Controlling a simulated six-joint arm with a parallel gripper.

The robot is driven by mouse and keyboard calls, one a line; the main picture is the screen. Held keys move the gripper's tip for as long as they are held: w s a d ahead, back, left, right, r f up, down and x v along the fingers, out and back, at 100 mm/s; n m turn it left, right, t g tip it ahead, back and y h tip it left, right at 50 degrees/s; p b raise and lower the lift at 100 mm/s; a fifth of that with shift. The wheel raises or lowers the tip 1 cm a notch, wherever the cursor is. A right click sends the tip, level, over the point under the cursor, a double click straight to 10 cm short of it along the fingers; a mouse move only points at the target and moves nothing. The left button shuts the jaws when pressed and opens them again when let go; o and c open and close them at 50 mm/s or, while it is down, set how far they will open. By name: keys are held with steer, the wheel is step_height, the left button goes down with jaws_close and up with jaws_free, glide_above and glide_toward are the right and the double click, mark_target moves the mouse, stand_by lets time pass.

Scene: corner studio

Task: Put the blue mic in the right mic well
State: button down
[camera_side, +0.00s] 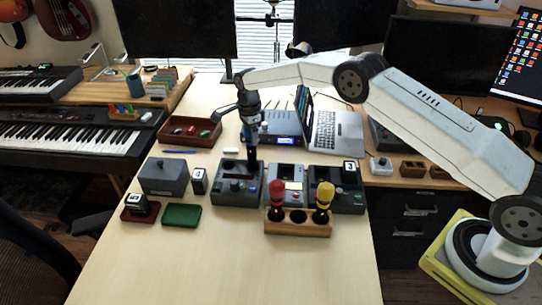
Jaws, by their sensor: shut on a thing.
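My gripper (249,118) points down above the middle of the table and is shut on the blue mic. The mic's dark handle (250,153) hangs upright below the fingers, in front of or above a grey device; I cannot tell if it touches. Its blue head is mostly hidden by the fingers. The wooden mic block (298,230) stands at the front, right of and nearer than the held mic. A red mic (277,189) stands in its left well and a yellow mic (323,194) in its right well. The middle well (297,216) looks empty.
Grey devices (238,190) stand in a row behind the block. A red-brown tray (190,130) and an open laptop (335,132) lie farther back. A grey box (164,176) and a green tray (182,215) are at left. The front table is clear.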

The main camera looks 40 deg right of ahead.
steer(key=shift+f, duration=2.25)
stand_by(0.6)
steer(key=shift+c, duration=1.5)
jaws_free()
steer(key=shift+r, duration=0.1)
steer(key=shift+r, duration=5.4)
